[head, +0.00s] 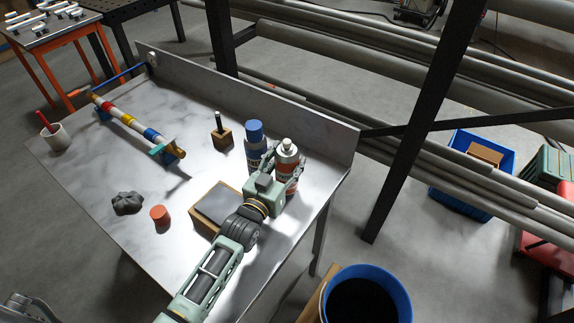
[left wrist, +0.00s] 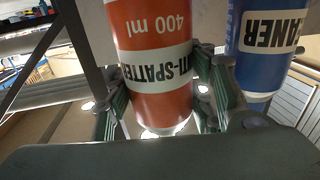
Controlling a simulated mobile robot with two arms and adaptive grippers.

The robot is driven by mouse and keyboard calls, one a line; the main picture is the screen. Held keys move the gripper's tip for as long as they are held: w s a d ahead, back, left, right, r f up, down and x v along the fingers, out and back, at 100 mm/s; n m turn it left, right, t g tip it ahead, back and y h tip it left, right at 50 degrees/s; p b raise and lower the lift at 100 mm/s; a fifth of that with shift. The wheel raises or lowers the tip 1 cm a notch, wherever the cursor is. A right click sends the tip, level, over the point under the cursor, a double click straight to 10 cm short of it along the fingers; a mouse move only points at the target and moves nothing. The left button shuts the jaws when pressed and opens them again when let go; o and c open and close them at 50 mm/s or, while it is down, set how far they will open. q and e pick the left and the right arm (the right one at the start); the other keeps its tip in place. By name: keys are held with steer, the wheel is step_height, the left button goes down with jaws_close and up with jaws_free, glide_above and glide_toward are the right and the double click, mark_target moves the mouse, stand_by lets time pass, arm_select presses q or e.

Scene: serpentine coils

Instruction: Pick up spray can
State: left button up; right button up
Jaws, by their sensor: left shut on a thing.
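An orange spray can (head: 287,158) with a white band and grey-white cap is near the right edge of the worktable. My left gripper (head: 283,176) is shut around it, its arm reaching up from the bottom of the head view. In the left wrist view, the can (left wrist: 160,85) reads "400 ml" and "ANTI-SPATTER" upside down, with a finger on each side. The can looks upright; I cannot tell whether its base touches the table. A blue cleaner can (head: 254,138) stands close beside it, also in the left wrist view (left wrist: 262,45).
The worktable (head: 95,165) holds a wooden box with a grey top (head: 218,203), a small wooden block (head: 222,138), a striped tube (head: 130,122), an orange cylinder (head: 160,215), a dark lump (head: 127,203) and a white cup (head: 54,137). A raised back panel (head: 300,112) runs behind the cans.

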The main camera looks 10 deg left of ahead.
arm_select(q)
step_height(320, 180, up, 3)
steer(key=shift+f+b, duration=0.2)
steer(key=shift+b, duration=0.1)
steer(key=s+d+r+b, duration=0.2)
steer(key=s+d+r, duration=0.5)
steer(key=s, duration=0.1)
step_height(320, 180, up, 7)
steer(key=p, duration=0.7)
steer(key=shift+s+d, duration=0.3)
steer(key=shift+s, duration=0.1)
